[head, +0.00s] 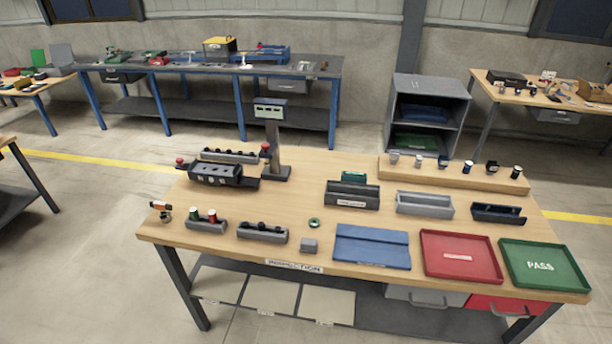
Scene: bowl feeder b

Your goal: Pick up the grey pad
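A small grey block (310,246), which looks like the grey pad, lies near the front edge of the wooden table (330,180). It stands left of the blue mat (371,247) and just below a small green ring (314,223), apart from both. Nothing covers it. Neither of my grippers shows in the head view.
A dark holder (262,233) stands left of the block, beside another holder (206,226) with red and green parts. A red tray (460,257) and a green PASS tray (543,265) are at the right. A post with a display (271,110) stands behind. The table's middle is fairly clear.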

